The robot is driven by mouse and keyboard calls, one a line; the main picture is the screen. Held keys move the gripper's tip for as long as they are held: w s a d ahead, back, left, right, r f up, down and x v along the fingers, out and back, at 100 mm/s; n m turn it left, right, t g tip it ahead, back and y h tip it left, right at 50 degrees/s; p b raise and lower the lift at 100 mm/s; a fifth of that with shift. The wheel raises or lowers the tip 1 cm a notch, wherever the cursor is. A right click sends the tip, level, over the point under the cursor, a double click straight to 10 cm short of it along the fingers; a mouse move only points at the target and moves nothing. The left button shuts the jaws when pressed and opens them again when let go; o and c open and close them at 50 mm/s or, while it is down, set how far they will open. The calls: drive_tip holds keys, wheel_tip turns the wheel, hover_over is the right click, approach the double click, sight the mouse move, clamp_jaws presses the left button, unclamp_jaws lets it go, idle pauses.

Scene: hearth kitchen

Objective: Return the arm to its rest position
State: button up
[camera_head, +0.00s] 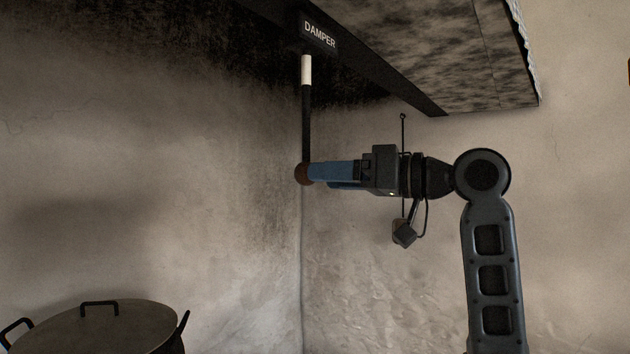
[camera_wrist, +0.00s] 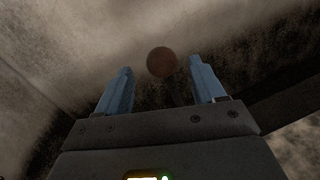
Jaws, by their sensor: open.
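My gripper (camera_head: 314,173) is at the end of my raised arm, pointing left, with blue fingers. In the wrist view my gripper (camera_wrist: 165,88) has its two blue fingers spread apart. A round brown knob (camera_head: 302,174) sits at the lower end of a dark hanging rod (camera_head: 306,120) at the fingertips. In the wrist view the knob (camera_wrist: 161,61) shows between and just beyond the fingertips. I cannot tell whether the fingers touch it. The rod has a white band near the top, under a black label reading DAMPER (camera_head: 320,35).
A dark sooty hood (camera_head: 440,60) hangs above my arm. A large lidded pot (camera_head: 95,328) with black handles stands at the lower left. A thin dark rod with a small block (camera_head: 404,233) shows by my wrist. Stained plaster walls meet in a corner behind; space left of my gripper looks clear.

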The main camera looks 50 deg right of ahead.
drive_tip(key=shift+s, duration=0.3)
idle(0.4)
drive_tip(key=w+a+f+m+t+h, duration=0.1)
drive_tip(key=w+a+f+m, duration=0.15)
drive_tip(key=f, duration=0.55)
drive_tip(key=w+a+f+m+t+h, duration=0.1)
drive_tip(key=w+a+f+m+h, duration=0.15)
drive_tip(key=f, duration=0.65)
drive_tip(key=s+a+f+m+g+h, duration=0.15)
drive_tip(key=s+a+f, duration=0.25)
drive_tip(key=f, duration=0.4)
drive_tip(key=s+a+f+m+g+h, duration=0.1)
drive_tip(key=s+a+f+m, duration=0.2)
drive_tip(key=f, duration=0.6)
drive_tip(key=s+a+f+n+g, duration=0.1)
drive_tip(key=s+a+f+n, duration=0.1)
drive_tip(key=s+a+f, duration=0.3)
drive_tip(key=s+a+f+n+g, duration=0.1)
drive_tip(key=s+a+f, duration=0.2)
drive_tip(key=s, duration=0.5)
drive_tip(key=s+a+n+y, duration=0.1)
drive_tip(key=s+a+n, duration=0.1)
drive_tip(key=s, duration=0.6)
drive_tip(key=s+a+n+y, duration=0.1)
drive_tip(key=s+n, duration=0.3)
drive_tip(key=s, duration=0.4)
drive_tip(key=shift+a+r, duration=0.25)
drive_tip(key=shift+a, duration=0.15)
